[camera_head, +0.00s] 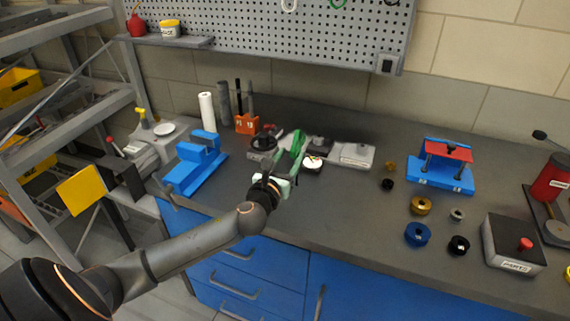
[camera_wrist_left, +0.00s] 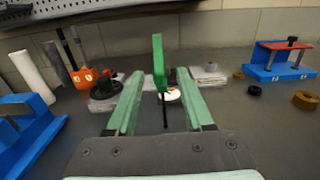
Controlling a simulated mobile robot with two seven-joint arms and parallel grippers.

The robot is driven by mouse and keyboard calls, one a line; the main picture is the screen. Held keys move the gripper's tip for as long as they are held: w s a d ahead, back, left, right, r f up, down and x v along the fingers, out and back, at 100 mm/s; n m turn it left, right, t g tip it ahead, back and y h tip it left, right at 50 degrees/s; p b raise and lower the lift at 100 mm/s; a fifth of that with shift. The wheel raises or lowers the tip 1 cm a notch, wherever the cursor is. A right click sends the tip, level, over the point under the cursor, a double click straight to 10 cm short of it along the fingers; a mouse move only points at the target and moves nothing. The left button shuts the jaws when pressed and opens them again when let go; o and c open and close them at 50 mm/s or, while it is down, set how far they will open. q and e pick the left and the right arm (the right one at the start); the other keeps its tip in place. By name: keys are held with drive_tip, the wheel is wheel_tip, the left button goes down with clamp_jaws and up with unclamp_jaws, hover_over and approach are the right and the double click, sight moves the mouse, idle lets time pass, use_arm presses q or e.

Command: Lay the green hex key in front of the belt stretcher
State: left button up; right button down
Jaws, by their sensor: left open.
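The green hex key (camera_head: 298,143) shows in front of my left gripper (camera_head: 286,164). In the left wrist view the green hex key (camera_wrist_left: 158,63) stands roughly upright, green end up, with a thin dark shaft below. My left gripper (camera_wrist_left: 160,71) is open, its pale green fingers on either side of the key in the picture. I cannot tell whether they touch it. A blue frame with a red plate and dark screws, which looks like the belt stretcher (camera_head: 443,178), stands on the bench at the right. It also shows in the left wrist view (camera_wrist_left: 283,72). My right gripper is not in view.
A blue vise (camera_head: 190,172), paper roll (camera_head: 207,112) and orange holder (camera_head: 247,124) stand left. A white round dial (camera_head: 313,161) and grey block (camera_head: 356,155) are near the gripper. Several rings, including a blue ring (camera_head: 417,234), lie before the red-plated frame. The front middle bench is clear.

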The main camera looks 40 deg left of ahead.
use_arm(q)
drive_tip(key=shift+v, duration=1.6)
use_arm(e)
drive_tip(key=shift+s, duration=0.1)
